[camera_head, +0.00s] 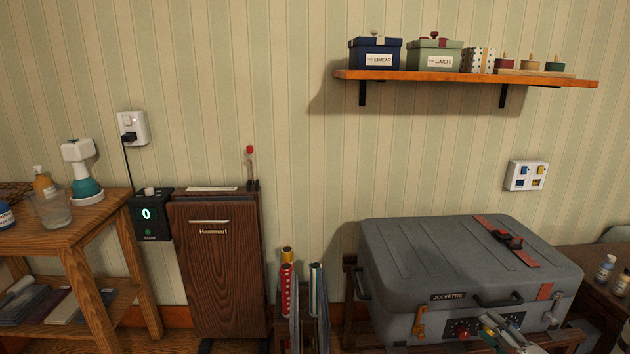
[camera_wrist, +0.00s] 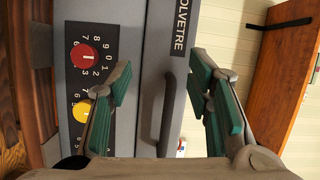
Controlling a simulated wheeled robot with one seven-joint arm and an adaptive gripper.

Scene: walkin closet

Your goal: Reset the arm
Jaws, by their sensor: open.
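My gripper (camera_head: 505,330) shows at the bottom right of the head view, in front of the grey suitcase (camera_head: 440,265). In the wrist view my gripper (camera_wrist: 160,95) has its two green-padded fingers spread apart with nothing between them. Behind the fingers is the front of the suitcase, with its dark handle (camera_wrist: 172,100), a red dial (camera_wrist: 85,57) and a yellow dial (camera_wrist: 82,110). The suitcase is closed, with a red strap (camera_head: 505,241) over its lid. It appears to rest on a low wooden stand, partly hidden.
A wooden shelf (camera_head: 470,78) with boxes hangs on the wall above the suitcase. A wooden table (camera_head: 75,226) and a dark wood cabinet (camera_head: 218,265) stand at left. Rolls (camera_head: 287,290) stand upright between cabinet and suitcase. Bottles (camera_head: 606,268) stand on a table at far right.

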